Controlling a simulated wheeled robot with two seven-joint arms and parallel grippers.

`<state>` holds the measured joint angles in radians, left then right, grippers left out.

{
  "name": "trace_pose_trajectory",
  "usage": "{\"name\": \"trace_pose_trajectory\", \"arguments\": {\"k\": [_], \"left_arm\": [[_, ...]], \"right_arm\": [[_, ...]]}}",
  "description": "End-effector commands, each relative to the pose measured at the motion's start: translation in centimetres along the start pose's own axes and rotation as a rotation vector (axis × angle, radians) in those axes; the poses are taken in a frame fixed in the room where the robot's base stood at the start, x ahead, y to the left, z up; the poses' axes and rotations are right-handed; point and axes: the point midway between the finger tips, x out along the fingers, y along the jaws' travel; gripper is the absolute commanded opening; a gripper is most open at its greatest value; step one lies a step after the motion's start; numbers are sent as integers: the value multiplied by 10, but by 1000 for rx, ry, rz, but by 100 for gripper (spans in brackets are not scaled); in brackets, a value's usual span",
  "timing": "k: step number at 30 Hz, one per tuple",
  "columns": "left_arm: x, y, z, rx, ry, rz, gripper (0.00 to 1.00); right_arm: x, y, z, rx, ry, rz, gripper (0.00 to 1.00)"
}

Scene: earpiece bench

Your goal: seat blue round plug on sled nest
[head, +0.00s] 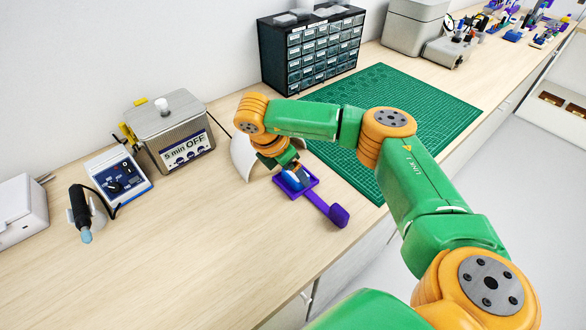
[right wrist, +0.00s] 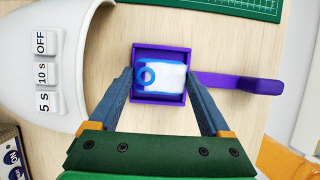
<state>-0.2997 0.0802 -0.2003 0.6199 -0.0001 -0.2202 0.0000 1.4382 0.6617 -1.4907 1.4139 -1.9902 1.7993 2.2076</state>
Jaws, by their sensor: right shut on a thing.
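The purple sled (head: 279,192) lies on the wooden bench with its handle pointing to the lower right in the head view. In the right wrist view its square nest (right wrist: 160,101) shows from above, with the handle to the right. The blue round plug (right wrist: 146,77), blue with a ring at one end and a white face, lies within the nest's outline. Whether it rests on the floor of the nest I cannot tell. My right gripper (right wrist: 159,76) is over the nest, shut on the plug, one finger at each end. My left gripper is not in view.
A white curved shell (head: 241,160) stands close left of the sled. A green cutting mat (head: 430,100) lies behind and to the right. A metal bath (head: 163,128), a soldering station (head: 118,178) and a drawer cabinet (head: 312,57) stand farther off. The front-left bench is clear.

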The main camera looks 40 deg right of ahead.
Motion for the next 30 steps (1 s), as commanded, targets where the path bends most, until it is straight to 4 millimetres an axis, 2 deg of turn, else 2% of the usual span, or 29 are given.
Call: {"name": "trace_pose_trajectory", "arguments": {"k": [3, 4, 6, 14, 20, 22, 25, 30], "left_arm": [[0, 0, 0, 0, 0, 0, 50], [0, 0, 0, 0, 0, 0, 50], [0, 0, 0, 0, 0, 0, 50], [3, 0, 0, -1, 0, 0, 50], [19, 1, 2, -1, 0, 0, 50], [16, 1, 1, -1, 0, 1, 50], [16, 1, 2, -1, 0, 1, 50], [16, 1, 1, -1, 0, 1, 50]], "right_arm": [[1, -1, -1, -2, 2, -4, 25], [1, -1, -1, -2, 2, -4, 87], [1, -1, -1, -2, 1, -3, 100], [-4, 1, -1, -1, 2, 1, 100], [-44, 1, -2, -2, 2, 3, 100], [-58, 1, -1, -3, 2, 1, 100], [-68, 0, -1, -3, 2, -2, 100], [-70, 0, 0, -2, 1, -3, 100]]}}
